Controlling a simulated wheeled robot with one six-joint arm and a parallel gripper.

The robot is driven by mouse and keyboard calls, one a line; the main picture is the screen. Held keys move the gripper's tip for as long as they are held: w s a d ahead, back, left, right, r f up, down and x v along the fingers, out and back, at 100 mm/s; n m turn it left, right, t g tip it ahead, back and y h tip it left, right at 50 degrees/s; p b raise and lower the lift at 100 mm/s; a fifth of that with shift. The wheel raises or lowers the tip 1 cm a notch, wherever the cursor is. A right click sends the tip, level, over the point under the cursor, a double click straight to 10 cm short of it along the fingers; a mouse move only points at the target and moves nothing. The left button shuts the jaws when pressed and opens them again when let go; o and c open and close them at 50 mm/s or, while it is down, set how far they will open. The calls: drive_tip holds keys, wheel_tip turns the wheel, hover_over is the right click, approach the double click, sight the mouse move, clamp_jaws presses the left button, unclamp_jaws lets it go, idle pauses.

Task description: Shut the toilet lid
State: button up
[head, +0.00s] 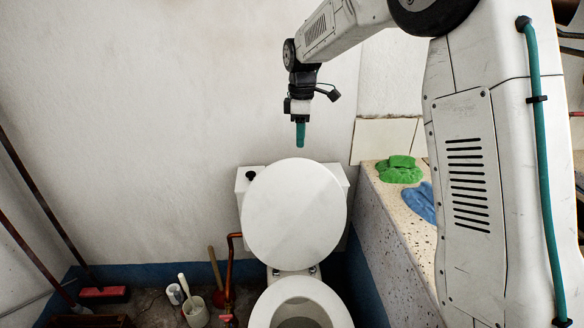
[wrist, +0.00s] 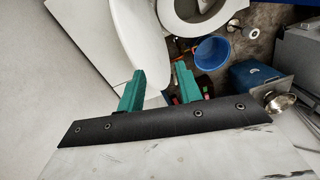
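The white toilet lid (head: 293,214) stands raised, leaning back against the tank (head: 247,180). The open toilet bowl and seat (head: 262,309) lie below it. In the wrist view the lid (wrist: 137,32) appears as a pale oval beyond the fingers, with the bowl rim (wrist: 168,18) to its right. My gripper (head: 300,135) hangs above the lid's top edge in the head view, apart from it in the picture; the depth between them is hard to judge. In the wrist view my gripper (wrist: 160,69) has its two teal fingers spread, with nothing clamped between them.
A speckled stone ledge (head: 395,232) stands right of the toilet, with a green cloth (head: 398,173) and a blue cloth (head: 420,203). A copper pipe (head: 230,262), brush holder (head: 197,315) and red broom (head: 104,294) are left. The wrist view shows a blue bucket (wrist: 212,53).

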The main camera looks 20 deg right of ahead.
drive_tip(key=n, duration=0.2)
hover_over(292, 167)
drive_tip(key=f, duration=0.6)
drive_tip(key=shift+w+d+f, duration=0.15)
drive_tip(key=shift+w, duration=0.25)
wheel_tip(292, 167, down, 8)
drive_tip(key=shift+s+r, duration=0.1)
clamp_jaws()
